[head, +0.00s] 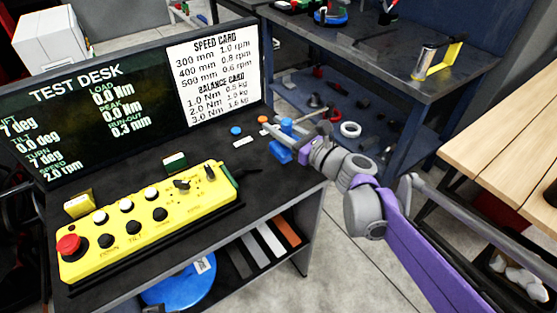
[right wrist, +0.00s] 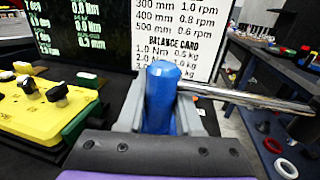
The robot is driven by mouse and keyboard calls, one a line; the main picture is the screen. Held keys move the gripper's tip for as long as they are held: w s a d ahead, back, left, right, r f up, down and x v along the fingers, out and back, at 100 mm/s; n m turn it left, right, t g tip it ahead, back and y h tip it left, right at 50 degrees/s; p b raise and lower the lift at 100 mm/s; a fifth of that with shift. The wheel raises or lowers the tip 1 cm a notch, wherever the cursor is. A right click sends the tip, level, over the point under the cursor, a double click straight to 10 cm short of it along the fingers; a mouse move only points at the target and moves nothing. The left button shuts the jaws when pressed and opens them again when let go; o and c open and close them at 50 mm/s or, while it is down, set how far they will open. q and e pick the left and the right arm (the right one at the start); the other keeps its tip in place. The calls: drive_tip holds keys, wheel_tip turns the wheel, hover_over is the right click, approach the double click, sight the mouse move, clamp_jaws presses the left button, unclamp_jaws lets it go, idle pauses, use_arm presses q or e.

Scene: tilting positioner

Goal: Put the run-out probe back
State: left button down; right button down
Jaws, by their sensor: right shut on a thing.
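My right gripper (head: 293,138) is over the desk's right end. In the right wrist view its two grey fingers (right wrist: 160,115) are shut on the run-out probe (right wrist: 161,92), a blue faceted body with a shiny metal rod pointing right. In the head view the blue probe (head: 286,125) shows partly behind the fingers. A blue block (head: 280,152) is just below the gripper at the desk's edge; I cannot tell whether the probe touches it. The probe's lower end is hidden. My left gripper is not in view.
A yellow control box (head: 150,215) with a red button fills the desk's left part. A black screen (head: 90,110) and a white card (head: 213,75) stand behind. Blue (head: 236,131) and orange (head: 262,119) round pieces lie near the gripper. A blue workbench (head: 400,75) stands beyond.

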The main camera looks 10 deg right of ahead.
sight(280, 151)
wheel_tip(280, 151, down, 3)
drive_tip(key=shift+s+d+f+b, duration=0.1)
drive_tip(key=shift+b, duration=0.2)
drive_tip(key=shift+f+b, duration=0.6)
drive_tip(key=shift+f, duration=1.65)
drive_tip(key=shift+f, duration=0.2)
drive_tip(key=c, duration=0.6)
unclamp_jaws()
drive_tip(key=shift+r, duration=0.15)
drive_tip(key=shift+s+d, duration=0.1)
drive_tip(key=shift+s, duration=0.1)
drive_tip(key=p+v, duration=0.1)
drive_tip(key=v, duration=1)
drive_tip(key=shift+s+d, duration=0.2)
drive_tip(key=shift+s, duration=0.05)
